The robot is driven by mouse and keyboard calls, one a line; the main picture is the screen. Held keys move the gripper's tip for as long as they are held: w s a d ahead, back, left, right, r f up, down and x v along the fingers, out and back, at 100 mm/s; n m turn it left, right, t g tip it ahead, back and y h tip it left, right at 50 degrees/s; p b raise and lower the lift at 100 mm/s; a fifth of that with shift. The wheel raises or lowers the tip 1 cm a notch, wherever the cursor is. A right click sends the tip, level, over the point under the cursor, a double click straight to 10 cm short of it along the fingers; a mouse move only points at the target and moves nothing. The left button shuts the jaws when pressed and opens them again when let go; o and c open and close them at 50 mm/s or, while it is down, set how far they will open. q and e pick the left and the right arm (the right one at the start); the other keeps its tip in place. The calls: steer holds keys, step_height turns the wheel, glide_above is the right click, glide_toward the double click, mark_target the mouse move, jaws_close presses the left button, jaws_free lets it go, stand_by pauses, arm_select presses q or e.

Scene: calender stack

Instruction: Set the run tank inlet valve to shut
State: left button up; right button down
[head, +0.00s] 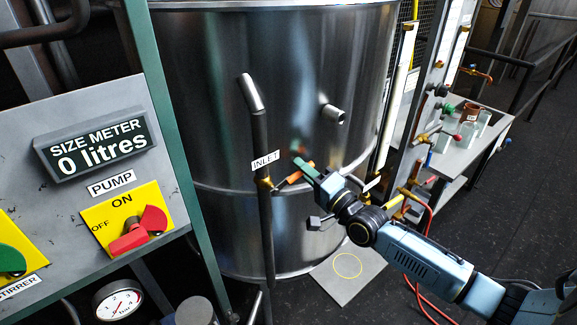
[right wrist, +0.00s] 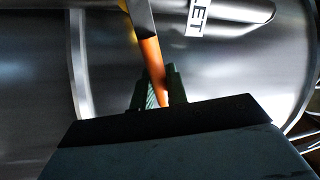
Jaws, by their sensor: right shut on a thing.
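The inlet valve sits on a dark vertical pipe (head: 262,215) in front of the steel run tank (head: 215,90), below a white INLET label (head: 265,160). Its brass body (head: 265,184) is on the pipe. Its orange lever (head: 294,177) points to the right and slightly up, across the pipe. In the right wrist view the orange lever (right wrist: 150,62) runs down between the green fingers of my right gripper (right wrist: 157,90). My right gripper (head: 308,175) is shut on the lever's end. My left gripper is not in view.
A grey panel at left carries a size meter (head: 97,145) reading 0 litres and a pump switch (head: 135,232). A short spout (head: 333,114) sticks out of the tank. A grey plate with a yellow ring (head: 348,265) lies on the floor. A bench (head: 465,150) stands at right.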

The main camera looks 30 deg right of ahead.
steer(key=shift+d+f+m+h+b, duration=0.15)
steer(key=shift+f+m+h+b, duration=0.15)
steer(key=shift+f+m, duration=0.45)
steer(key=shift+f+m+h+b, duration=0.2)
steer(key=shift+f+m, duration=0.1)
steer(key=shift+m, duration=0.4)
steer(key=shift+f+m+h+b, duration=0.2)
steer(key=shift+f+m, duration=0.05)
steer(key=shift+m, duration=0.4)
steer(key=c, duration=1.5)
jaws_free()
steer(key=shift+o, duration=0.2)
steer(key=shift+s, duration=0.1)
steer(key=b+v, duration=0.1)
steer(key=v, duration=1.2)
steer(key=shift+f+b, duration=0.2)
steer(key=shift+b, duration=0.15)
steer(key=shift+d, duration=0.1)
